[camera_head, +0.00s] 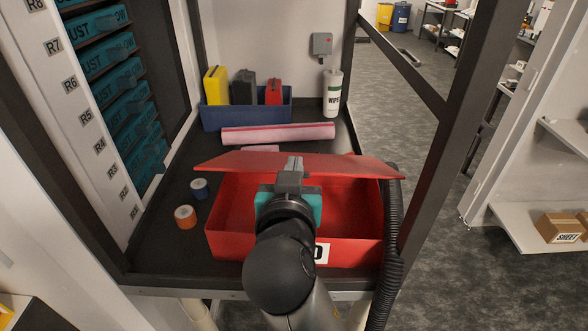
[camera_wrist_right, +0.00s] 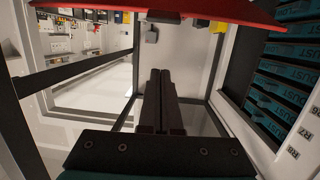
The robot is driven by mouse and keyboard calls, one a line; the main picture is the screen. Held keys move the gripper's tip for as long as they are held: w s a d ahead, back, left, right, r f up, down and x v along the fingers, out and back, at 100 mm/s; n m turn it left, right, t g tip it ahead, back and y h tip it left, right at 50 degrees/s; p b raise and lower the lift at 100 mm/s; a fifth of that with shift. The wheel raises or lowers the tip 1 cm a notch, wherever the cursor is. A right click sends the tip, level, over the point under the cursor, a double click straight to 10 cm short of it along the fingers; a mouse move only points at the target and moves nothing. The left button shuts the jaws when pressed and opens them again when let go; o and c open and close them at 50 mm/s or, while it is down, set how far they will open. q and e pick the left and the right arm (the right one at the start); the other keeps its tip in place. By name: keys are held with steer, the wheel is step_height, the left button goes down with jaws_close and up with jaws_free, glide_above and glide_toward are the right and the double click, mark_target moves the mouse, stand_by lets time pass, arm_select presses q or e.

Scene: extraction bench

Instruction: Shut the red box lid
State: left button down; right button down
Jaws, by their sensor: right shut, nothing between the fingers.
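The red box (camera_head: 230,247) stands open on the dark bench in the head view, with a white label partly hidden on its front wall. Its red lid (camera_head: 230,162) is raised along the back edge, tilted over the rear of the opening. The lid also crosses the top of the right wrist view (camera_wrist_right: 215,10), which looks upside down. My right gripper (camera_head: 294,162) is shut and empty. It reaches over the box, and its fingertips overlap the lid in the head view. I cannot tell whether they touch it. The closed fingers show in the wrist view (camera_wrist_right: 160,75). My left gripper is not in view.
A black corrugated hose (camera_head: 386,260) hangs beside the box's right side. Behind are a pink roll (camera_head: 277,133), a blue bin (camera_head: 221,118) and a white bottle (camera_head: 332,95). Dark frame posts flank the bench.

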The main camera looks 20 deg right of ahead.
steer(key=x, duration=0.8)
steer(key=shift+d, duration=0.1)
steer(key=f, duration=0.1)
steer(key=s+f, duration=0.1)
steer(key=shift+a+f, duration=0.25)
steer(key=shift+f, duration=0.15)
steer(key=shift+s+f, duration=0.2)
steer(key=shift+s, duration=0.05)
steer(key=shift+a+f, duration=0.1)
steer(key=shift+f, duration=0.05)
